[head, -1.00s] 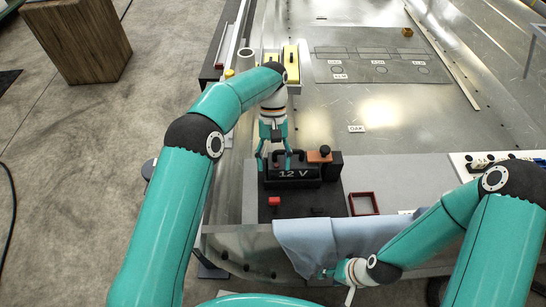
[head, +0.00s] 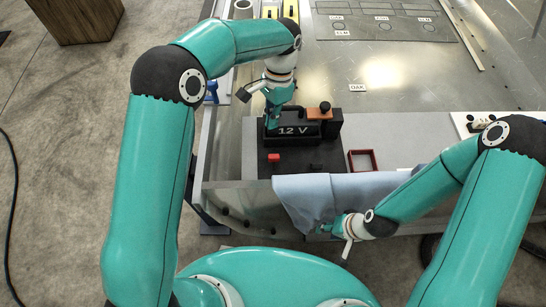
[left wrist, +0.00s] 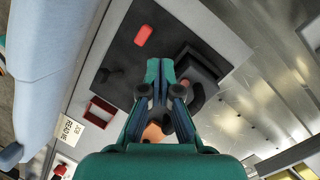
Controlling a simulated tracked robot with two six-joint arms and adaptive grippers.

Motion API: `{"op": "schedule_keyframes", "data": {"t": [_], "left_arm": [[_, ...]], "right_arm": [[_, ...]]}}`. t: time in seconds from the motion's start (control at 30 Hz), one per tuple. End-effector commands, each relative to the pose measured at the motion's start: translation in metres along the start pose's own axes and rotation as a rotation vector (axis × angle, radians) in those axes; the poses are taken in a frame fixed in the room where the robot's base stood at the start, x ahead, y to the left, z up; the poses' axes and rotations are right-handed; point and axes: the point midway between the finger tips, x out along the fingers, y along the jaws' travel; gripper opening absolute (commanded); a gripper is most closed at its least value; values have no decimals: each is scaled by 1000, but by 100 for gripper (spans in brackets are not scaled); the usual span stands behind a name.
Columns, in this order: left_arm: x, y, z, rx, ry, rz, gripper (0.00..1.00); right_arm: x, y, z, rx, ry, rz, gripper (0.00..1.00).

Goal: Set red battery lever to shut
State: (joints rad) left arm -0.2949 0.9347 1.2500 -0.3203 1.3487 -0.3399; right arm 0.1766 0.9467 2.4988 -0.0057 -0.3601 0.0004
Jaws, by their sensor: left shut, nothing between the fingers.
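The black 12 V battery (head: 305,130) stands on a black pad; in the left wrist view it shows (left wrist: 200,70) partly hidden by the fingers. An orange piece with a black knob (head: 318,113) sits at its right end. A small red block (head: 274,157) is on the pad in front of the battery and also shows in the left wrist view (left wrist: 143,35). I cannot tell which is the lever. My left gripper (head: 272,125) is shut and empty at the battery's left end. My right gripper (head: 322,229) is low by the blue cloth; its fingers are unclear.
A red open frame (head: 362,160) lies right of the pad. A label plate (head: 357,88) and bare metal floor lie behind. Yellow-topped items (head: 270,10) stand at the back left.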

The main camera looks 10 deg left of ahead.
Motion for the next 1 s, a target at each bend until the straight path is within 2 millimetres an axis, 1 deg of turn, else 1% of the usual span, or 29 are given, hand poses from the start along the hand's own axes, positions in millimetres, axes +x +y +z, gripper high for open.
{"op": "schedule_keyframes", "data": {"t": [0.03, 0.17, 0.2, 0.27, 0.3, 0.4, 0.5, 0.6, 0.7, 0.87, 1.0], "left_arm": [[0, 5, 5, 175, 11, -46, 0], [1, 18, 14, 656, 21, -166, 0], [2, 22, 17, 807, 18, -202, 0], [3, 30, 22, 1034, 7, -259, 0], [4, 36, 25, 1182, -3, -293, 0], [7, 51, 33, 1521, -34, -374, 0], [11, 64, 41, 1790, -68, -436, 0], [13, 74, 46, 1968, -95, -478, 0], [16, 78, 48, 2062, -111, -499, 0], [30, 76, 45, 2090, -116, -502, 0], [50, 70, 38, 2088, -115, -499, 0]], "right_arm": [[1, 0, 0, 0, 0, 0, 40], [3, 1, 0, 0, 0, 0, 40], [3, 1, 0, 0, 0, 0, 40], [4, 1, 0, 0, 0, 0, 40], [4, 1, 0, 0, 0, 0, 40], [5, 2, 0, 0, 0, 0, 40], [5, 2, 0, 0, 0, 0, 40], [6, 2, 0, 0, 0, 0, 40], [7, 2, 0, 0, 0, 0, 40], [12, 4, 0, 0, 0, 0, 40], [20, 7, 0, 0, 0, 0, 40]]}}
